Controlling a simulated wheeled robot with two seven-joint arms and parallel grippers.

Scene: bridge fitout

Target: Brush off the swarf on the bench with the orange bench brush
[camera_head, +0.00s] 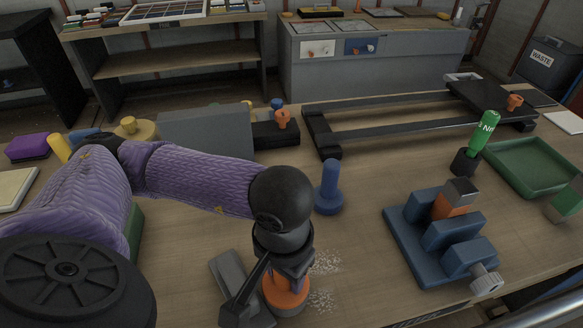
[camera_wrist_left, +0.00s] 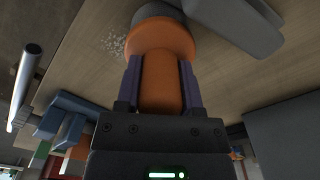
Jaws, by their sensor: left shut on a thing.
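My left gripper (camera_head: 287,266) reaches down over the bench (camera_head: 370,285) and is shut on the orange bench brush (camera_head: 286,296). In the left wrist view the fingers (camera_wrist_left: 160,88) stand on both sides of the orange brush handle (camera_wrist_left: 160,65). The brush is roughly upright, its head low at the bench; whether the bristles touch it I cannot tell. Pale swarf (camera_head: 326,262) lies scattered in patches just right of the brush, and shows beside the brush head in the left wrist view (camera_wrist_left: 114,43). My right gripper is not in view.
A grey dustpan-like piece (camera_head: 232,272) lies close left of the brush. A blue peg-shaped piece (camera_head: 329,190) stands behind the swarf. A blue vise (camera_head: 420,240) is at right, with a green tray (camera_head: 530,162) beyond. Bare bench lies between swarf and vise.

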